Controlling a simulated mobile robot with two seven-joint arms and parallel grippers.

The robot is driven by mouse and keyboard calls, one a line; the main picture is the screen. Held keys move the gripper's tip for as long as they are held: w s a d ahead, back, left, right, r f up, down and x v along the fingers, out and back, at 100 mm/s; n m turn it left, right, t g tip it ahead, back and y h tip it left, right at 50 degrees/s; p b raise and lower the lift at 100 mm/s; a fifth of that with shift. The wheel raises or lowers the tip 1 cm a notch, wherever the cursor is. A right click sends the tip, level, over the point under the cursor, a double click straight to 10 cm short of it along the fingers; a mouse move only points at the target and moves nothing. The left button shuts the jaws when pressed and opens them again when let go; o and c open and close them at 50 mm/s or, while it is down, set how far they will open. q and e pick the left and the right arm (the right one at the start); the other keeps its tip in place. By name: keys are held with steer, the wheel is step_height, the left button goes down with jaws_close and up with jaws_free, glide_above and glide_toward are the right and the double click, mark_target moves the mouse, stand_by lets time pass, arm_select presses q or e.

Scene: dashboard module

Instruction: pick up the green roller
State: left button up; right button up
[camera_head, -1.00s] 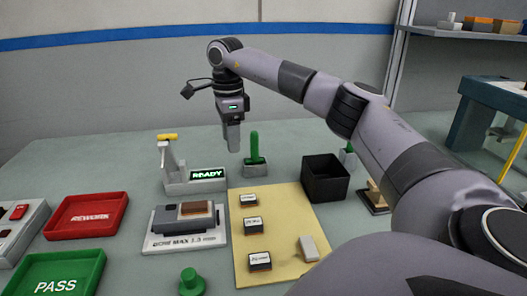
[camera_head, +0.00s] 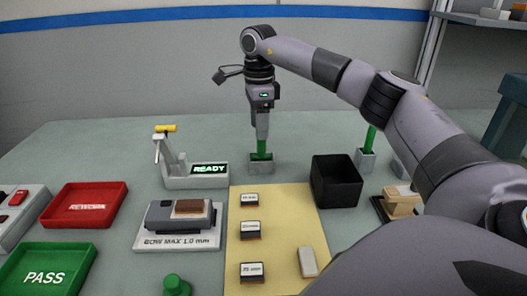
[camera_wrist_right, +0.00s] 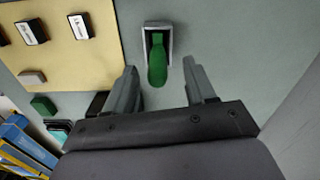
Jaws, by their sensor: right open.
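A green roller (camera_head: 262,154) stands upright in a small grey holder (camera_head: 261,167) at the back of the table. In the right wrist view the roller (camera_wrist_right: 157,62) and its holder lie ahead of the jaws, with the near end in line with the gap between them. My left gripper is out of view.
A black bin (camera_head: 336,183) stands to the right, with another green upright piece (camera_head: 370,138) in a grey holder behind it. A grey READY stand (camera_head: 195,182) is to the left. A yellow mat (camera_head: 285,225) with small blocks, a red tray (camera_head: 84,207) and a green tray (camera_head: 45,272) lie nearer.

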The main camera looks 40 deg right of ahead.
mark_target(262, 156)
steer(key=f, duration=0.5)
steer(key=shift+s+d+f, duration=0.1)
steer(key=shift+s+f, duration=0.2)
steer(key=shift+f, duration=0.1)
jaws_close()
